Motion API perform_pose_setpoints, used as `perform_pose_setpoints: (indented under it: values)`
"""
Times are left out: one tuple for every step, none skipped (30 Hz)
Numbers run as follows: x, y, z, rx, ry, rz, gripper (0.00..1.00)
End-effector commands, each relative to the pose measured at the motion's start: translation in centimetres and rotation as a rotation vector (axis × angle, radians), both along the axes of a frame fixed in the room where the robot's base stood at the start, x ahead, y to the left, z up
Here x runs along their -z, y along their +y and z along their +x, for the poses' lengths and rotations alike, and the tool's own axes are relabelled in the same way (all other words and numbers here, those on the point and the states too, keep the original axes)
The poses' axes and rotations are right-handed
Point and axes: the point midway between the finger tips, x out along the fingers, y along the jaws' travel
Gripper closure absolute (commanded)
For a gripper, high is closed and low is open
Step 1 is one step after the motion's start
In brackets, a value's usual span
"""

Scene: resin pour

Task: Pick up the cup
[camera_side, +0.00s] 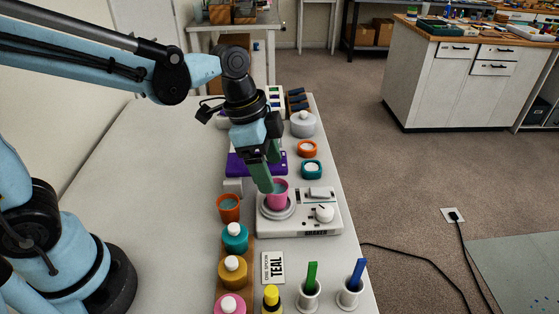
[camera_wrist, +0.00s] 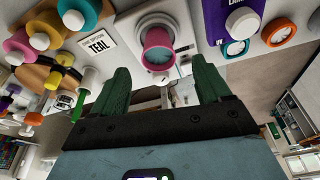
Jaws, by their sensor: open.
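A pink cup (camera_side: 281,188) stands upright on the round plate of a white shaker (camera_side: 329,222). In the wrist view the pink cup (camera_wrist: 158,38) is at top centre, with something blue-grey showing in its mouth. My gripper (camera_side: 266,180) has green fingers and is tilted down beside the cup; one finger overlaps the cup's left edge in the side view. In the wrist view my gripper (camera_wrist: 163,72) is open, with its fingers wide apart, and the cup lies ahead of the gap. I cannot tell whether a finger touches the cup.
An orange cup (camera_side: 229,210) and several white-lidded jars, one of them teal (camera_side: 235,238), line the left. A card reading TEAL (camera_side: 273,267), a yellow bottle (camera_side: 271,299) and two holders with green and blue sticks (camera_side: 311,290) stand in front. A purple block (camera_side: 240,163) is behind.

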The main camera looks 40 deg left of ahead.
Motion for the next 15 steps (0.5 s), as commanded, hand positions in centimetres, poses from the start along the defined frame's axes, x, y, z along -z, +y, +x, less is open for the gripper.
perform_pose_setpoints:
  values:
    - [0.3, -0.1, 0.1, 0.000, 0.000, 0.000, 0.23]
    - [0.3, -0.1, 0.1, 0.000, 0.000, 0.000, 0.23]
    - [0.5, -0.1, 0.1, 0.000, 0.000, 0.000, 0.23]
    - [0.5, -0.1, 0.1, 0.000, 0.000, 0.000, 0.23]
    - [0.7, -0.2, 0.1, 0.000, 0.000, 0.000, 0.23]
    - [0.9, -0.3, 0.1, 0.000, 0.000, 0.000, 0.23]
    - [1.2, -0.4, 0.2, 0.000, 0.000, 0.000, 0.23]
    - [1.5, -0.5, 0.2, 0.000, 0.000, 0.000, 0.23]
    - [2.0, -0.6, 0.3, 0.001, 0.000, 0.000, 0.23]
    - [2.4, -0.7, 0.3, 0.001, 0.000, 0.000, 0.23]
    - [2.8, -0.8, 0.4, 0.001, 0.000, 0.000, 0.23]
    - [3.3, -1.0, 0.4, 0.001, 0.000, 0.000, 0.23]
    - [3.6, -1.1, 0.5, 0.001, 0.000, 0.000, 0.23]
    - [3.9, -1.2, 0.6, 0.000, -0.001, 0.001, 0.23]
    - [4.3, -1.3, 0.6, 0.000, -0.001, 0.001, 0.23]
